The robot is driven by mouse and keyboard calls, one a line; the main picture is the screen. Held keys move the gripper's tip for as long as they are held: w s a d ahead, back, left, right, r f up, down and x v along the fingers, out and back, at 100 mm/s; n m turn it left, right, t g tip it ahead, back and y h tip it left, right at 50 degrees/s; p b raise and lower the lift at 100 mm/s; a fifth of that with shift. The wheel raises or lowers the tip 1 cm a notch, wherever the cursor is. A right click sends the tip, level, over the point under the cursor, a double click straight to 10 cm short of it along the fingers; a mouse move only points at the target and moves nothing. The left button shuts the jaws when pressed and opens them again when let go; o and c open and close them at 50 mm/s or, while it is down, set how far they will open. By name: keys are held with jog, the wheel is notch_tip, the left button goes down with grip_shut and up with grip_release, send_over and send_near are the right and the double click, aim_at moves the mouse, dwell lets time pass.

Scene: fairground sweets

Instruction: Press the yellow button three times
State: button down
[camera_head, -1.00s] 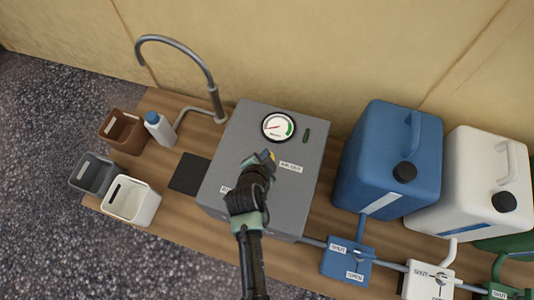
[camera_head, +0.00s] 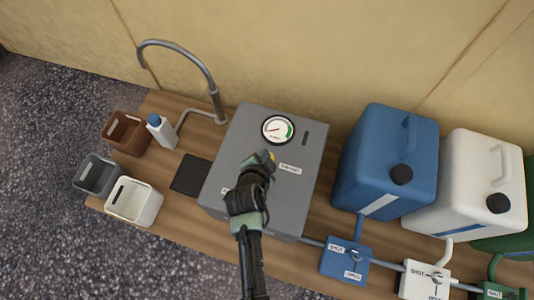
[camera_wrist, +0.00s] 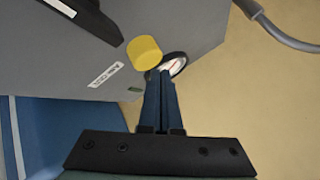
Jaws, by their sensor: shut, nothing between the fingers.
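The yellow button (camera_wrist: 144,52) is a short round knob on the grey box (camera_head: 235,150). In the head view only a small bit of the button (camera_head: 272,154) shows beside my fingertips, beside a white label. My gripper (camera_head: 264,160) is shut and empty, over the upper middle of the box. In the wrist view its closed blue fingers (camera_wrist: 160,76) end close beside the button, in front of the gauge. I cannot tell whether they touch the button. A round gauge (camera_head: 278,129) with a red needle and green arc sits above the button.
A curved metal tap (camera_head: 212,75) rises left of the box. A bottle (camera_head: 160,130) and open bins (camera_head: 134,203) stand further left. Blue (camera_head: 385,155) and white (camera_head: 480,170) canisters stand right, with labelled valve plates (camera_head: 345,262) in front.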

dwell(0.6)
jog(key=shift+w+f+b, duration=0.1)
jog(key=shift+f+b, duration=0.15)
jog(key=shift+b, duration=0.15)
jog(key=shift+f+b, duration=0.75)
jog(key=shift+f, duration=0.2)
dwell(0.6)
dwell(0.4)
jog(key=shift+r+p, duration=0.95)
jog(key=shift+r, duration=0.35)
notch_tip(320, 180, up, 5)
jog(key=p, duration=0.5)
jog(key=shift+r, duration=0.1)
